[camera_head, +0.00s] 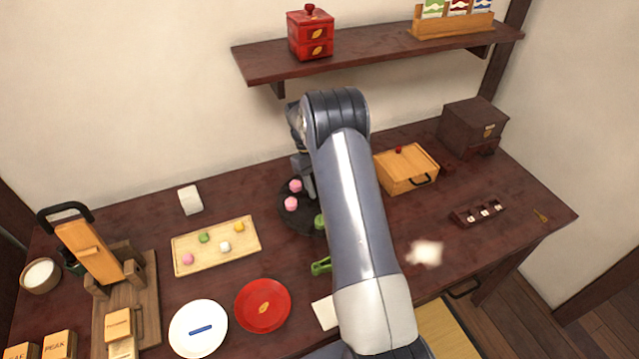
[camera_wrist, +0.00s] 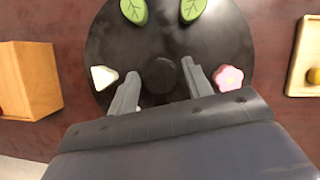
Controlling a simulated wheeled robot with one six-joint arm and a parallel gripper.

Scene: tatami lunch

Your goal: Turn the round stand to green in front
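The round stand (camera_head: 284,220) is dark, sits at the middle of the table and is partly hidden by my arm. In the wrist view the stand (camera_wrist: 215,45) is a black disc with a round centre knob (camera_wrist: 160,76). Two green leaves (camera_wrist: 134,11) lie at its top edge, a white piece (camera_wrist: 103,77) at its left and a pink flower (camera_wrist: 229,78) at its right. In the head view, two pink pieces (camera_head: 291,204) show on its left and a green piece (camera_head: 320,222) at its front. My gripper (camera_wrist: 160,67) is open above the stand, its fingers either side of the knob; contact is unclear.
A wooden tray (camera_head: 184,241) with sweets lies left of the stand; a wooden box (camera_head: 408,180) stands to its right. Green tongs (camera_head: 321,266), a red plate (camera_head: 263,304) and a white plate (camera_head: 186,340) lie in front. A shelf (camera_head: 375,48) hangs above the back.

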